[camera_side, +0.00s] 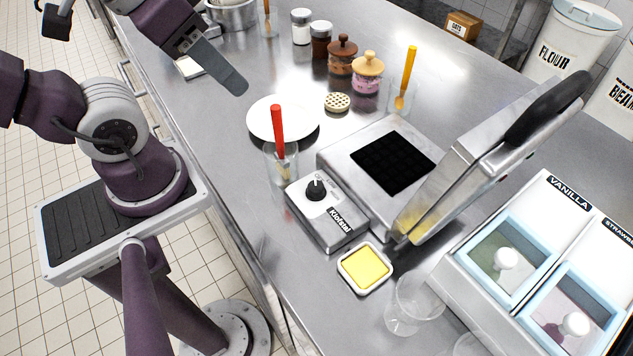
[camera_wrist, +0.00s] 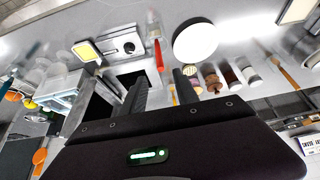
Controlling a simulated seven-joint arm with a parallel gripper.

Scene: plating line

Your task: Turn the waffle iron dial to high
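The waffle iron (camera_side: 335,165) stands on the steel counter, its lid (camera_side: 500,140) raised and its black plate bare. Its front control box (camera_side: 335,222) carries a round black dial (camera_side: 316,189) on a white face. The dial's pointer seems to face the upper side, near small lettering too small to read. In the wrist view the dial (camera_wrist: 129,47) is beyond my fingers, toward the upper left. My gripper (camera_wrist: 162,84) has its two fingers apart with nothing between them. In the side view my gripper (camera_side: 238,86) is above the counter's left part, well away from the dial.
A glass with a red-handled utensil (camera_side: 278,135) stands close beside the control box. A white plate (camera_side: 262,122) is behind it. A square yellow-filled dish (camera_side: 364,267) and an empty glass (camera_side: 408,304) stand in front. Jars (camera_side: 341,58) line the back; ice-cream tubs (camera_side: 500,255) stand right.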

